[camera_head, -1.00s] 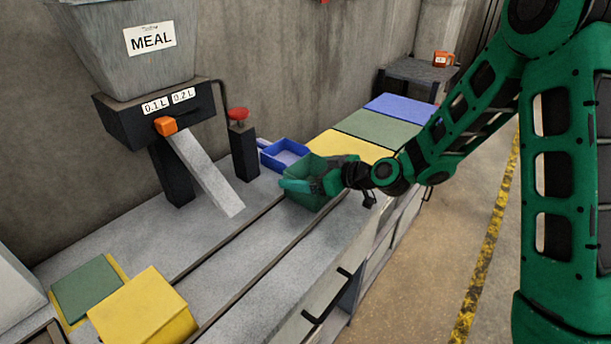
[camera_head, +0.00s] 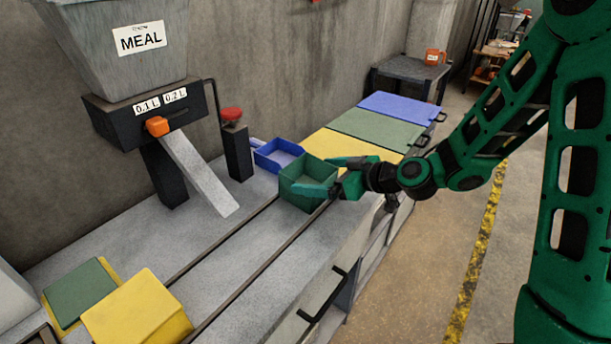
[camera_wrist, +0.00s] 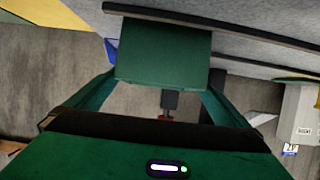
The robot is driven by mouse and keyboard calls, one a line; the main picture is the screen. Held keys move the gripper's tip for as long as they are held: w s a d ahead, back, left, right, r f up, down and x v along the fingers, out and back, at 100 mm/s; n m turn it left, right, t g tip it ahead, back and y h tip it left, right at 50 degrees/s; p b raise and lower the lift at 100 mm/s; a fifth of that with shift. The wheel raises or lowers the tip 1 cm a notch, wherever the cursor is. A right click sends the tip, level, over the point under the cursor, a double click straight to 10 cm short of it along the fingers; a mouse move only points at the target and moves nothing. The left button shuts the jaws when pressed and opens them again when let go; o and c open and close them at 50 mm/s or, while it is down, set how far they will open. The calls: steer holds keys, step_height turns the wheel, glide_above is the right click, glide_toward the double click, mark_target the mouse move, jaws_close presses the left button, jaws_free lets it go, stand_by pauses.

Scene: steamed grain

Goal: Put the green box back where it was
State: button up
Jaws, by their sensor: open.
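The green box (camera_head: 297,193) is an open-topped bin standing on the grey counter, between the rails and beside the blue bin. My gripper (camera_head: 330,176) is open at its right side, with one finger at the far side and one at the near side of the box. In the wrist view the green box (camera_wrist: 163,58) fills the space ahead between the two fingers of my gripper (camera_wrist: 160,95). I cannot tell whether the fingers touch it.
A blue bin (camera_head: 268,156) stands just behind the box. A green square pad (camera_head: 78,290) on yellow and a yellow box (camera_head: 135,310) lie at the front left. Yellow, green and blue lids (camera_head: 378,130) line the right counter. The MEAL hopper's chute (camera_head: 200,175) slopes leftward of the box.

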steer(key=v, duration=0.4)
steer(key=shift+s+d+r, duration=0.15)
steer(key=shift+s+d, duration=0.05)
steer(key=shift+d, duration=0.1)
steer(key=s+d+f+m+g+h, duration=0.1)
steer(key=s+d+m+h, duration=0.2)
steer(key=d, duration=0.4)
steer(key=s+d+f+m+g+h, duration=0.1)
steer(key=s+d+g+h, duration=0.1)
steer(key=s+d, duration=0.4)
steer(key=s+d+m+g+h, duration=0.1)
steer(key=s+d+m+h, duration=0.2)
steer(key=d, duration=0.6)
steer(key=s+d+r+m+g, duration=0.1)
steer(key=s+d+m, duration=0.2)
steer(key=s, duration=0.3)
steer(key=s+d+r+m+g+h, duration=0.1)
steer(key=s+d+r+m+g, duration=0.1)
steer(key=s, duration=0.5)
steer(key=s+d+r+m+g+h, duration=0.1)
steer(key=s+d+m, duration=0.3)
steer(key=s+d, duration=0.1)
steer(key=shift+s+d+r+m, duration=0.3)
steer(key=shift+s+m, duration=0.1)
steer(key=shift+s, duration=0.35)
